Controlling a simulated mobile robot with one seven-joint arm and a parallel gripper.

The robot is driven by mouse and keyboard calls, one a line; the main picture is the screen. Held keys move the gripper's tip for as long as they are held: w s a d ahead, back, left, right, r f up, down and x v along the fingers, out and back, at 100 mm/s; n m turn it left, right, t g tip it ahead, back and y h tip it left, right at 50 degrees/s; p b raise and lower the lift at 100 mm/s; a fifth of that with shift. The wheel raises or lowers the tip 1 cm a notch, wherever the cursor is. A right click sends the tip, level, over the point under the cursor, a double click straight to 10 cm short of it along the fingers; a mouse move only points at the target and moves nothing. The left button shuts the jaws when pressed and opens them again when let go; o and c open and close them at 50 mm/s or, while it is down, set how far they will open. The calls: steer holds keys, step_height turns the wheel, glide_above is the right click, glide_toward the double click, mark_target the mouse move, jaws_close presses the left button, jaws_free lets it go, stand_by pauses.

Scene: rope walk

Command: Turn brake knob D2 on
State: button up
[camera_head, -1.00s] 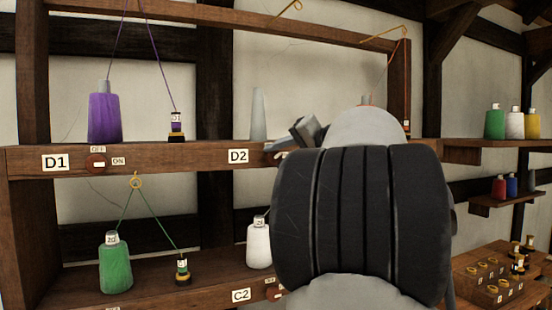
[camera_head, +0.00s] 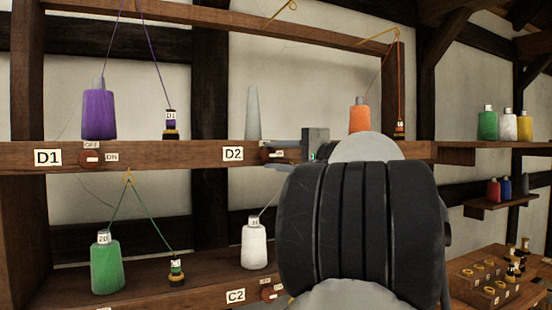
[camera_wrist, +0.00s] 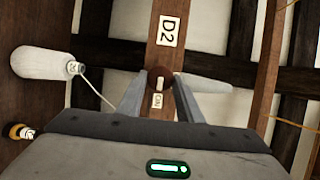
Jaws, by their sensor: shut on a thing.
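Brake knob D2 (camera_wrist: 158,86) is a round red-brown knob on the shelf's front edge, beside the D2 label (camera_wrist: 168,32). It also shows in the head view (camera_head: 265,155), just right of that label. My gripper (camera_wrist: 160,92) is shut on the knob, one finger on each side. In the head view my gripper (camera_head: 280,150) reaches in from the right. The knob's white mark (camera_wrist: 160,82) lies along the shelf's length, in line with the ON tag (camera_wrist: 157,100). The OFF tag is hidden in the wrist view.
A bare grey cone (camera_head: 253,112) stands on the shelf above the knob. Knob D1 (camera_head: 92,157), a purple spool (camera_head: 99,112) and an orange spool (camera_head: 359,116) share that shelf. A white spool (camera_head: 254,246) and a green spool (camera_head: 107,265) stand on the shelf below.

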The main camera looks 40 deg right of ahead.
steer(key=shift+r, duration=0.1)
stand_by(0.3)
steer(key=o, duration=1)
steer(key=shift+o, duration=0.2)
steer(key=s+d+b, duration=0.1)
steer(key=s+d, duration=0.1)
steer(key=s, duration=1.5)
steer(key=shift+d+b, duration=0.3)
steer(key=shift+d, duration=0.05)
